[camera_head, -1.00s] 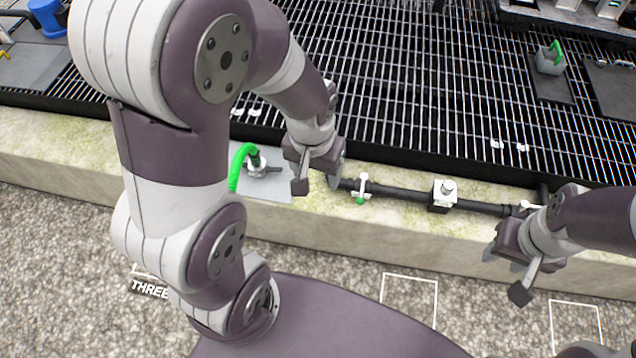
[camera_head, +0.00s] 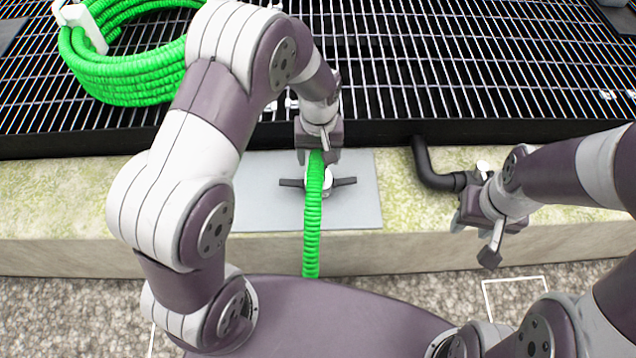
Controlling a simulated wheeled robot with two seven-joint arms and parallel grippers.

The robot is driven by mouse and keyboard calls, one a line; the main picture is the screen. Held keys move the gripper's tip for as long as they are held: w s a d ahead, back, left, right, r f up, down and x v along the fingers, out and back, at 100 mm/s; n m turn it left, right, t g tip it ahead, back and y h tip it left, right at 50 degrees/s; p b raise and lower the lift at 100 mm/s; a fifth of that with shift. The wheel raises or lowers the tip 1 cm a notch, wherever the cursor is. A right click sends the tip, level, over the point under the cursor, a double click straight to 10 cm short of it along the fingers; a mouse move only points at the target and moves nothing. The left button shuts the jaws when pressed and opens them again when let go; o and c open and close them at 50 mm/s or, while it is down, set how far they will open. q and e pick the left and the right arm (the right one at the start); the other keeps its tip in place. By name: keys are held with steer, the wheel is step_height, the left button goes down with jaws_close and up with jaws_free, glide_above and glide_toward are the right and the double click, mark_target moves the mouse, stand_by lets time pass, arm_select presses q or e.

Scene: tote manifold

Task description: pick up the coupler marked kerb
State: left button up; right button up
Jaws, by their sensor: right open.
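A coupler with dark side lugs and a pale round body (camera_head: 331,190) sits on a grey plate (camera_head: 260,212) on the mossy kerb. A green ribbed hose (camera_head: 312,225) passes in front of it and hangs over the kerb's front edge. No marking on it is readable. My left gripper (camera_head: 318,154) is just above and behind the coupler, overlapping the top of the hose in view. Whether it touches either, and its jaw opening, cannot be made out. My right gripper (camera_head: 474,236) is open and empty, in front of the black pipe to the right.
A black pipe (camera_head: 430,172) bends along the kerb (camera_head: 400,240) right of the plate. A green hose coil (camera_head: 125,78) with a white strap lies on the metal grating (camera_head: 420,70) behind. A white outline (camera_head: 515,282) marks the gravel in front.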

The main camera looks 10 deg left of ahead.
mark_target(318, 161)
arm_select(q)
step_height(318, 161, down, 5)
steer(key=b, duration=0.3)
steer(key=shift+a+f, duration=0.1)
steer(key=shift+f, duration=0.1)
steer(key=shift+r, duration=0.2)
jaws_close()
steer(key=shift+w, duration=0.1)
steer(key=shift+r+p, duration=0.4)
steer(key=shift+r, duration=0.1)
steer(key=r, duration=0.1)
steer(key=r+p, duration=0.2)
steer(key=r, duration=0.1)
steer(key=shift+w+d, duration=0.15)
steer(key=shift+d, duration=0.2)
steer(key=w+d+r+p, duration=0.4)
steer(key=d+r, duration=0.2)
steer(key=d, duration=0.4)
steer(key=shift+w, duration=0.35)
